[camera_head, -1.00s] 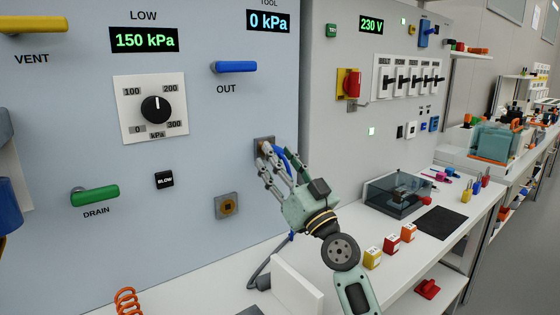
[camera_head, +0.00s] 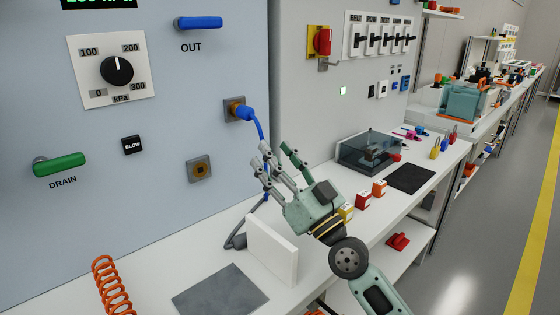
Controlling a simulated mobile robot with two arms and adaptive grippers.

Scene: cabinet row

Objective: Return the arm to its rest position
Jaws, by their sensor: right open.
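My right gripper (camera_head: 272,164) is open and empty. It hangs above the white bench in the middle of the picture, its fingers pointing up and left toward the cabinet. It is apart from the blue plug (camera_head: 245,112), which sits in the upper socket (camera_head: 230,104) on the cabinet face. A blue hose runs down from the plug and passes behind the gripper fingers. My left gripper does not show.
A white upright block (camera_head: 271,250) stands on the bench below the gripper, with a grey mat (camera_head: 219,292) to its left. Yellow, red and orange blocks (camera_head: 362,199) and a clear-lidded box (camera_head: 367,151) lie to the right. A green DRAIN handle (camera_head: 60,165) sticks out at left.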

